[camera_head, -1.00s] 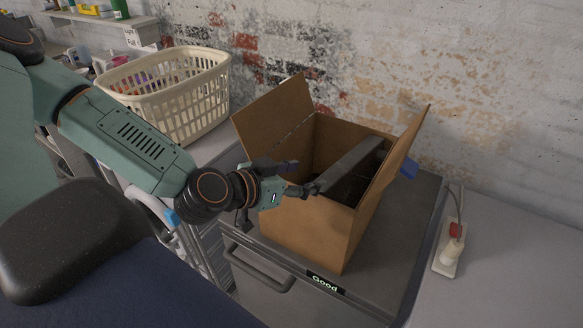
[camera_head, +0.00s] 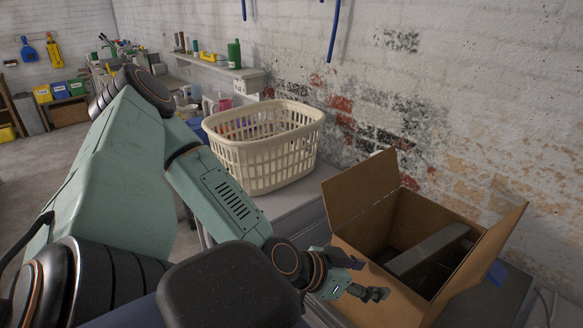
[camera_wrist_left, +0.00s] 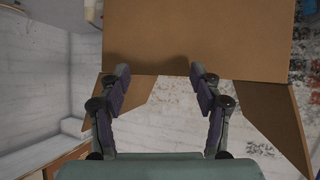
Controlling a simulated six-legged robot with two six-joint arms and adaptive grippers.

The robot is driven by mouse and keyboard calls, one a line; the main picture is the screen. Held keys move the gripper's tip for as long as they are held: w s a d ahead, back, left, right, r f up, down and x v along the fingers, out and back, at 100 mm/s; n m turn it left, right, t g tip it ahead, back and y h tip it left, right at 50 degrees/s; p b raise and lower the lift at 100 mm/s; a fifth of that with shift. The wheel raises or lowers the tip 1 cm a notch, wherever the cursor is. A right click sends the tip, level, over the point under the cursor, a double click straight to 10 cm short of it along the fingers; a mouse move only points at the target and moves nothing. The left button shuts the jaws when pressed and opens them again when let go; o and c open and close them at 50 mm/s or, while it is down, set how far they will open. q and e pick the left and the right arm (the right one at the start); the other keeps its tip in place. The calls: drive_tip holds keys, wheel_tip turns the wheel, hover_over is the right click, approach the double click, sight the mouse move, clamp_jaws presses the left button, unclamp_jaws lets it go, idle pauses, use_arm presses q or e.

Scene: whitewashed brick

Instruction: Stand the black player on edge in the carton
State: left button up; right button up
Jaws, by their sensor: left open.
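The brown carton (camera_head: 378,300) stands open at the lower right, flaps raised. The black player (camera_head: 430,250) is inside it, a slab with a lighter grey narrow top face and a dark side below. It looks on edge, running slantwise towards the right flap; its lower part is hidden, so I cannot tell what it rests on. My left gripper (camera_head: 367,278) is open and empty at the carton's near left side, apart from the player. In the left wrist view the spread fingers (camera_wrist_left: 160,75) have carton board (camera_wrist_left: 210,40) beyond them. My right gripper is not in view.
A cream laundry basket (camera_head: 265,150) with coloured things in it stands on the worktop left of the carton. A shelf (camera_head: 215,66) with a green bottle (camera_head: 234,54) is behind it. The brick wall (camera_head: 480,100) closes off the back.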

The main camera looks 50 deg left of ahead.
use_arm(q)
drive_tip(key=s+d+f+n+g+y, duration=0.1)
drive_tip(key=s+d+f+g, duration=0.1)
drive_tip(key=s+f+g, duration=0.3)
drive_tip(key=s+d+f+n+g+y, duration=0.1)
drive_tip(key=s+d+f+g+y, duration=0.1)
drive_tip(key=s+f+g, duration=0.4)
drive_tip(key=s+f, duration=0.5)
drive_tip(key=s, duration=0.6)
drive_tip(key=shift+s+d+f+n, duration=0.2)
drive_tip(key=shift+s+n, duration=0.15)
drive_tip(key=shift+n, duration=0.05)
